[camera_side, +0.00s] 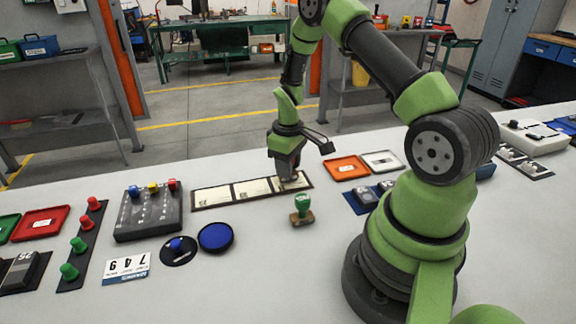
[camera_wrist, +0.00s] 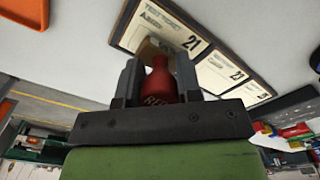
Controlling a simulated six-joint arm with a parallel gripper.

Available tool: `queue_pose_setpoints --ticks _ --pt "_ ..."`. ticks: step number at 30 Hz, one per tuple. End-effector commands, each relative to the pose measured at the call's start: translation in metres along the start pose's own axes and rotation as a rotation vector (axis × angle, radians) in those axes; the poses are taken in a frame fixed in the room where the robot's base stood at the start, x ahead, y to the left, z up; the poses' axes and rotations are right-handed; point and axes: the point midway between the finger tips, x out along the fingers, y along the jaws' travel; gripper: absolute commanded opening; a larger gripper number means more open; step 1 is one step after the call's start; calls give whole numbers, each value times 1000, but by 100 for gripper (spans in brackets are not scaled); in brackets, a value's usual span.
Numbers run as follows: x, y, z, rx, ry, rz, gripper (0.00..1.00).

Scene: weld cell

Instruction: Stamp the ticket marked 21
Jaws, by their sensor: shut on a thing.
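My gripper (camera_side: 287,176) is shut on a red stamp (camera_wrist: 160,80) with lettering on its handle, seen between the two fingers in the wrist view. The ticket marked 21 (camera_wrist: 188,38) lies in a dark-framed strip, and the stamp's base covers part of it. In the side view this ticket (camera_side: 301,183) is at the right end of the strip, under my gripper. I cannot tell whether the stamp touches the paper. The ticket marked 23 (camera_wrist: 236,74) is beside it. A green stamp (camera_side: 302,209) stands on the table in front of the strip.
A grey box with coloured knobs (camera_side: 148,212) is left of the strip. The front middle of the table is clear.

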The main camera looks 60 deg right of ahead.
Motion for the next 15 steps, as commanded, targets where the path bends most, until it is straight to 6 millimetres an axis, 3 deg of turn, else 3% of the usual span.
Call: queue_pose_setpoints --ticks 15 --pt "-45 0 -1 0 3 2 17"
